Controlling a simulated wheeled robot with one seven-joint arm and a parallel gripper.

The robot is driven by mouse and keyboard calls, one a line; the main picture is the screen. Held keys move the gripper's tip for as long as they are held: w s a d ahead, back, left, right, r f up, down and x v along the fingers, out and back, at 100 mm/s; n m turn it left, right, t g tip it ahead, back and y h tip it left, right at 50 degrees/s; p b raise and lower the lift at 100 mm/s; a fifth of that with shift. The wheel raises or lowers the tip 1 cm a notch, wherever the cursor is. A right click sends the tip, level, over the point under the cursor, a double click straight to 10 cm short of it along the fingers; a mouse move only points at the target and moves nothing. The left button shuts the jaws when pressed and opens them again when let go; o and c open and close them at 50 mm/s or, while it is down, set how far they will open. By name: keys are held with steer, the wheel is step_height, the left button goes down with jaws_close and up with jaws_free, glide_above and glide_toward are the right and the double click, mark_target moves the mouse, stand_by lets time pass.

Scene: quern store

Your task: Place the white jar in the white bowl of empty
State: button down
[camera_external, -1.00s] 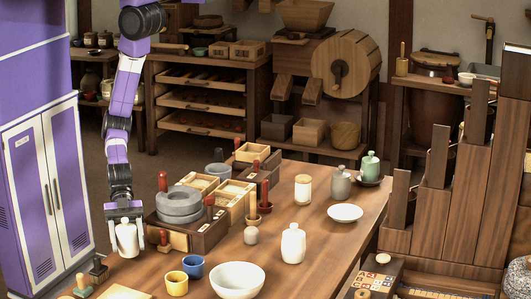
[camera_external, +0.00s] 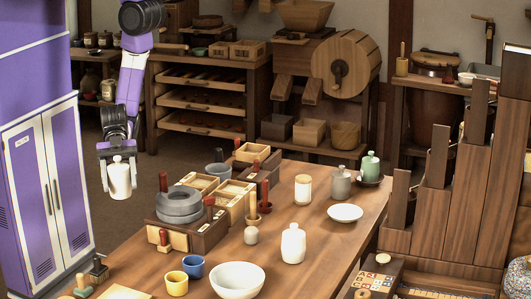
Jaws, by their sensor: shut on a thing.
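My gripper (camera_external: 119,180) is shut on a white jar (camera_external: 120,179) with a small knob on top. It holds the jar upright in the air, left of the stone quern and above the table's left side. A white bowl (camera_external: 237,280) stands at the table's front edge; its inside looks empty. A second white jar (camera_external: 293,244) stands on the table right of the bowl. A shallow white dish (camera_external: 345,213) lies farther back on the right.
A grey quern (camera_external: 180,204) on a wooden box stands between my gripper and the jars. A yellow cup (camera_external: 177,283) and a blue cup (camera_external: 193,267) stand left of the bowl. Stamps (camera_external: 98,268) stand at the front left.

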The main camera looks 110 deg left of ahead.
steer(key=shift+d+r, duration=0.2)
steer(key=shift+r, duration=0.1)
steer(key=w+d+r+n+t+y+b, duration=0.1)
steer(key=w+r, duration=0.2)
steer(key=w, duration=1.3)
steer(key=w+r+b, duration=0.1)
steer(key=w+r, duration=0.2)
steer(key=w, duration=1.2)
steer(key=shift+w+d+f+p, duration=0.1)
steer(key=shift+w+f+p, duration=0.05)
steer(key=shift+f, duration=5.25)
steer(key=shift+w+d+f+p, duration=0.1)
steer(key=shift+f+p, duration=0.05)
steer(key=shift+f, duration=5.2)
steer(key=shift+f, duration=0.1)
steer(key=shift+f+b, duration=0.35)
steer(key=shift+b, duration=0.15)
steer(key=shift+f, duration=0.1)
